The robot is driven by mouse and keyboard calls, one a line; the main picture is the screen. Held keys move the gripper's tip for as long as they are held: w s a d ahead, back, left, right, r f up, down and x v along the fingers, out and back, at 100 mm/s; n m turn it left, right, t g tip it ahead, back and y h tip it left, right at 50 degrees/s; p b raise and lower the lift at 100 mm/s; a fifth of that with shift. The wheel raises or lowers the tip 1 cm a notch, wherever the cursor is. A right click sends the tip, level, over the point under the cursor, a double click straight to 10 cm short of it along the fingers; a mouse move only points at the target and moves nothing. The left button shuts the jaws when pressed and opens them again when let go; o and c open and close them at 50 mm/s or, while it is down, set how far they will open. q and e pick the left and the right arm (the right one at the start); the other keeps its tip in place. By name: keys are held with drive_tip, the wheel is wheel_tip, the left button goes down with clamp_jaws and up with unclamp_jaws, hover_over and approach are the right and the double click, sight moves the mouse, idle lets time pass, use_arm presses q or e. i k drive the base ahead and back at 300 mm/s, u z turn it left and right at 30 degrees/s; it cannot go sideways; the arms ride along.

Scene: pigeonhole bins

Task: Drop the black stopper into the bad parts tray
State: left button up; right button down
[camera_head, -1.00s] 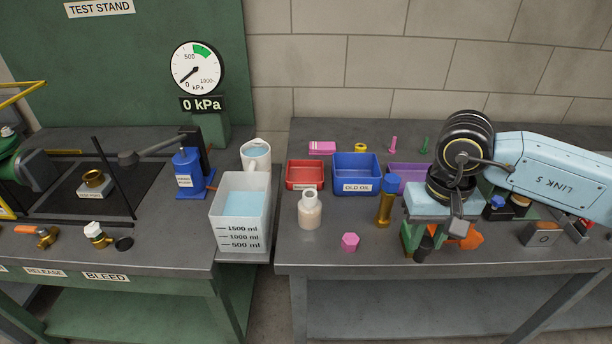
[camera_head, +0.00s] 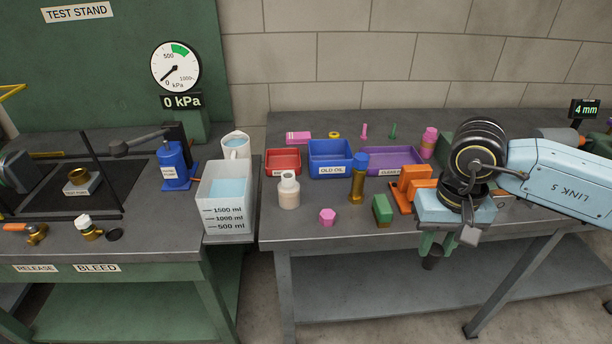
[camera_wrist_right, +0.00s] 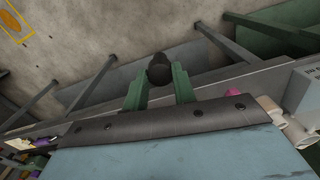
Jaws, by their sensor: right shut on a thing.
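The black stopper (camera_head: 432,263) is between the fingers of my right gripper (camera_head: 433,249), which is shut on it and points down. The gripper hangs just past the front edge of the right workbench, with the stopper below the bench top's level. The right wrist view also shows the stopper (camera_wrist_right: 159,69) between the green fingertips (camera_wrist_right: 160,84), with the floor beyond. A small red tray (camera_head: 283,169) stands at the left of the bench, far to the gripper's left; its label is too small to read surely. My left gripper is not in view.
A blue OLD OIL tray (camera_head: 331,152) and a purple tray (camera_head: 385,171) stand right of the red tray. A cream bottle (camera_head: 288,191), brass cylinder with blue cap (camera_head: 358,182), pink hexagonal piece (camera_head: 327,216), green block (camera_head: 382,209) and orange stand (camera_head: 412,187) lie between.

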sight(289, 166)
drive_tip(key=z, duration=0.45)
drive_tip(key=k, duration=1)
drive_tip(key=u, duration=0.45)
drive_tip(key=i, duration=1)
drive_tip(key=u, duration=0.8)
drive_tip(key=i, duration=1.1)
drive_tip(key=z, duration=0.1)
